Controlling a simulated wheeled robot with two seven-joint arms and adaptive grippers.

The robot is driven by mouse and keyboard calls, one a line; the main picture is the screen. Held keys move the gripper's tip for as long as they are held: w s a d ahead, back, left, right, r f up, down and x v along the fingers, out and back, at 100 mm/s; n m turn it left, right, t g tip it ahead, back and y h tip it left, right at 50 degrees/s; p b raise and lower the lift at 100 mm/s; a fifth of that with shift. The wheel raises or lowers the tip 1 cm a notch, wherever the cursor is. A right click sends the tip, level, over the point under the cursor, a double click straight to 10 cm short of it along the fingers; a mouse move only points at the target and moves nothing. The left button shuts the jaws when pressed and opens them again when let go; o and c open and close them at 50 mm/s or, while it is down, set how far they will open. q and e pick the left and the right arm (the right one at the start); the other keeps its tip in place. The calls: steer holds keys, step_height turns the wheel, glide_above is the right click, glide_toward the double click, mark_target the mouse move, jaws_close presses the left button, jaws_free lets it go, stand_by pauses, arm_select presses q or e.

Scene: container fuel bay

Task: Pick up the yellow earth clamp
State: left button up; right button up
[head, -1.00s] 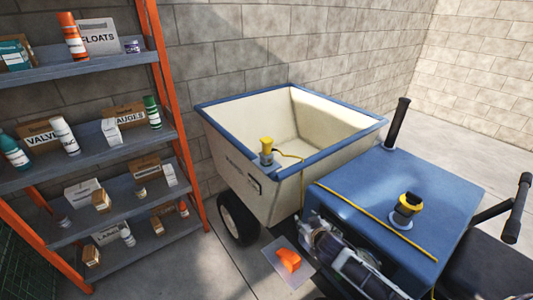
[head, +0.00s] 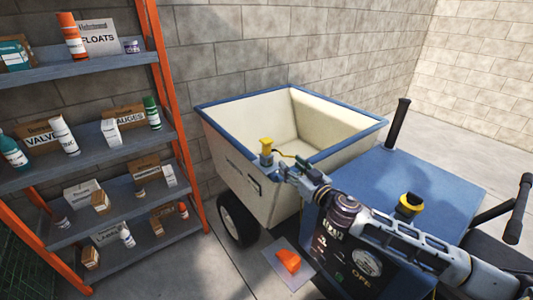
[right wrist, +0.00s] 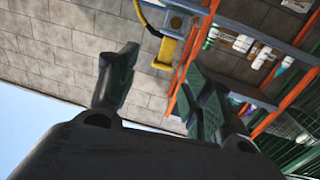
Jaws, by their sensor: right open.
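The yellow earth clamp (head: 266,145) stands upright at the near corner of the white cart's blue rim (head: 340,147), with a yellow cable behind it. In the right wrist view the clamp (right wrist: 166,49) shows beyond the fingers, near the top. My right gripper (head: 293,166) is just right of the clamp and apart from it, over the rim. In the right wrist view its two dark fingers are spread, with nothing between them (right wrist: 158,84). My left gripper is not in view.
A blue vehicle (head: 440,180) with a yellow-and-black cap (head: 410,205) stands at right, partly behind my right arm. An orange object (head: 288,261) lies on a grey mat on the floor. A shelf rack (head: 160,90) with boxes and bottles stands at left.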

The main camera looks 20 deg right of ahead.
mark_target(269, 145)
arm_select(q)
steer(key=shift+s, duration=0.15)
arm_select(e)
steer(key=shift+w+r+n+y, duration=0.2)
steer(key=shift+r+n+y, duration=0.15)
steer(key=shift+r+y, duration=0.15)
steer(key=shift+w+r+n+y, duration=0.15)
steer(key=shift+r+n+y, duration=0.2)
steer(key=shift+r+y, duration=0.15)
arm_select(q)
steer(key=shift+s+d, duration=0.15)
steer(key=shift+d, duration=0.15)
arm_select(e)
steer(key=shift+w, duration=0.2)
steer(key=shift+p+x, duration=0.95)
steer(key=shift+x, duration=3.05)
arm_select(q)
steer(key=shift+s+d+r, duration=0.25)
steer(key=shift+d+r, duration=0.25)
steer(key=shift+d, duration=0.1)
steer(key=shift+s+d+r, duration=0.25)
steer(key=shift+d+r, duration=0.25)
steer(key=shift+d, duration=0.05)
arm_select(e)
steer(key=shift+w+a, duration=0.1)
steer(key=shift+a, duration=0.05)
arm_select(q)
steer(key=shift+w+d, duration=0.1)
